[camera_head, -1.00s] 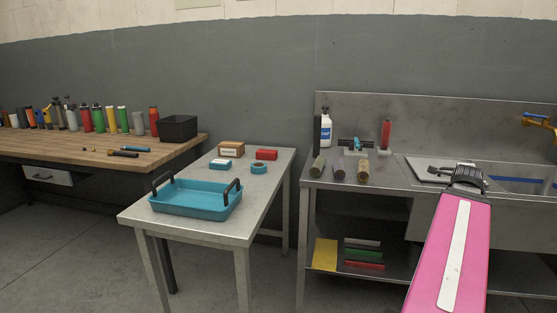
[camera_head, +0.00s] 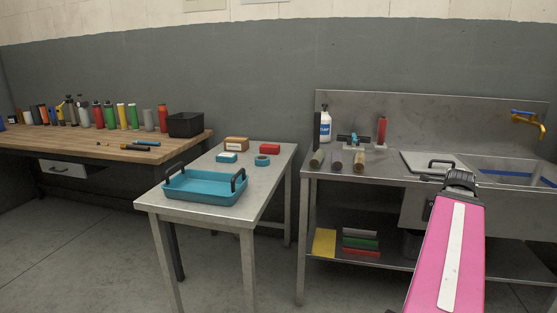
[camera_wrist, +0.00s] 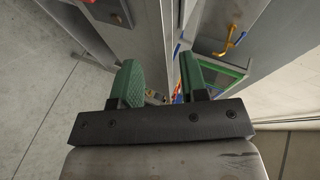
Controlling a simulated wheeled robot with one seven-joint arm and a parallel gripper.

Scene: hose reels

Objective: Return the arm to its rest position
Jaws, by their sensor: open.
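My pink arm (camera_head: 447,255) reaches up from the bottom right of the head view, in front of the steel sink bench. My gripper's jaws are hidden in that view, behind the dark wrist end. In the wrist view my gripper (camera_wrist: 160,85) shows two green fingers set well apart. The gap between them is empty, so the gripper is open. Steel bench surfaces and the floor lie beyond the fingers.
The steel sink bench (camera_head: 385,178) holds a white bottle (camera_head: 325,124), a red bottle (camera_head: 382,130) and several dull cylinders. A blue tray (camera_head: 205,192) stands on the small steel table (camera_head: 207,212). A wooden workbench (camera_head: 75,138) with bottles is at left. Grey floor is clear at front left.

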